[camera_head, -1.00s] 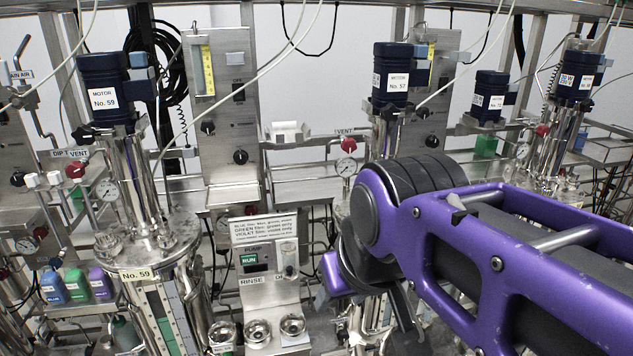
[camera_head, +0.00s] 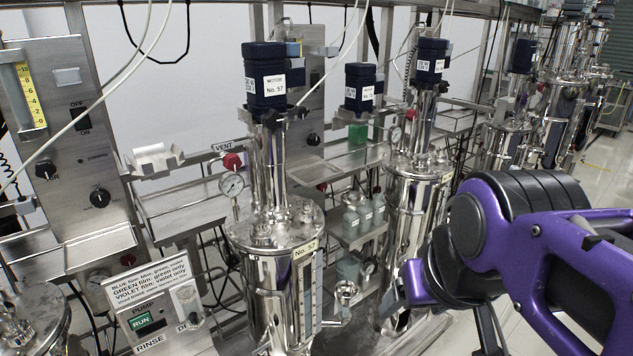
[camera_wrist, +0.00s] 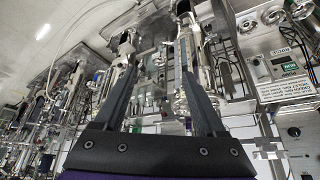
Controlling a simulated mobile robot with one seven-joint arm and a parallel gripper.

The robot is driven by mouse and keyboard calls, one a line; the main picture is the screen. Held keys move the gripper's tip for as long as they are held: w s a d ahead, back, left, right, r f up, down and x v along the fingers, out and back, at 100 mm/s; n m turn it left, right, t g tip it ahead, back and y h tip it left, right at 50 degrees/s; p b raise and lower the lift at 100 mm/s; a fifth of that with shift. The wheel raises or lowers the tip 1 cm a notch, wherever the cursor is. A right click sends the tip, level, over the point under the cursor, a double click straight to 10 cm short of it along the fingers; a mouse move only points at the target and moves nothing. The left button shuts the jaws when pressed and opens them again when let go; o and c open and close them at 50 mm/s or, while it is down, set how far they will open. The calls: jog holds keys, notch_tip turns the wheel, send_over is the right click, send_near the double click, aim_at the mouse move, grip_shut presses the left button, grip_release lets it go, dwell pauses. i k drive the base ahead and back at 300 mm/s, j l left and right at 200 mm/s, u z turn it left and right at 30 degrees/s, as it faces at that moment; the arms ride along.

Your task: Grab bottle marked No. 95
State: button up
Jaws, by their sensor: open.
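My gripper (camera_wrist: 156,62) is open and empty in the wrist view, with its two dark fingers spread and pointing into the rows of steel equipment. In the head view my purple arm fills the lower right, and the gripper's fingertips cannot be made out clearly.
A steel vessel marked No. 57 (camera_head: 279,285) stands at the centre, with another vessel (camera_head: 415,205) to its right. A pump panel (camera_head: 150,305) is at lower left. Open floor (camera_head: 597,165) shows at far right.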

aim_at(377, 204)
jog(key=z, duration=0.25)
jog(key=l+u, duration=0.25)
jog(key=l, duration=0.45)
jog(key=i+l+u, duration=0.15)
jog(key=l, duration=0.2)
jog(key=i+l+u, duration=0.15)
jog(key=l, duration=0.25)
jog(key=i, duration=0.05)
